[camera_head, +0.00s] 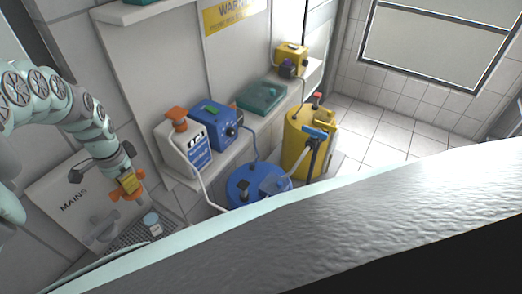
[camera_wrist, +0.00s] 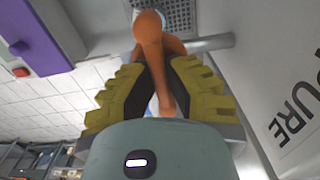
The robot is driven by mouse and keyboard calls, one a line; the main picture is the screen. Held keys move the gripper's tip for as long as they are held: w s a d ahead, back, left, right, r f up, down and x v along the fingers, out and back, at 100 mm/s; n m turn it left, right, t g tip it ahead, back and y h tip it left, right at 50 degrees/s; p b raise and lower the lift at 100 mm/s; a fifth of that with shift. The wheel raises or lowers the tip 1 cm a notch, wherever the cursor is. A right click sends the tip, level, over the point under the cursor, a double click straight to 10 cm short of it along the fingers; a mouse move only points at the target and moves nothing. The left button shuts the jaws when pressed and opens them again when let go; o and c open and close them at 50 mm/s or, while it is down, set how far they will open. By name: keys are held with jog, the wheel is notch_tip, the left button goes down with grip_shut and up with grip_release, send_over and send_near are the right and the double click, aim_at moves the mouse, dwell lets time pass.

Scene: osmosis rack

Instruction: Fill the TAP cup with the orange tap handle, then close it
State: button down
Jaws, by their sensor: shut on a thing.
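My gripper (camera_head: 130,187) is at the left in the head view, in front of the white panel marked MAINS. In the wrist view its yellow ribbed pads (camera_wrist: 160,78) are shut on the orange tap handle (camera_wrist: 150,28), one pad on each side. Orange parts of the handle (camera_head: 127,196) also show beside the gripper in the head view. A small pale cup (camera_head: 152,221) with a bluish top stands on the dark drip grate (camera_head: 133,238), right of and below the gripper. Its label and fill level are too small to tell. The spout and any water stream cannot be made out.
A shelf holds a white orange-capped jug (camera_head: 184,150), a blue pump box (camera_head: 213,125) and a teal case (camera_head: 262,97). A blue barrel (camera_head: 250,190) and a yellow barrel (camera_head: 300,150) stand on the floor. A panel marked PURE (camera_wrist: 292,110) is close at the gripper's right in the wrist view.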

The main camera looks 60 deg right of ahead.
jog(key=shift+m, duration=0.5)
jog(key=c, duration=1)
grip_release()
notch_tip(320, 180, up, 7)
jog(key=shift+w+a+f, duration=0.1)
jog(key=shift+w+f, duration=0.05)
jog(key=shift+f, duration=0.05)
jog(key=shift+r, duration=0.4)
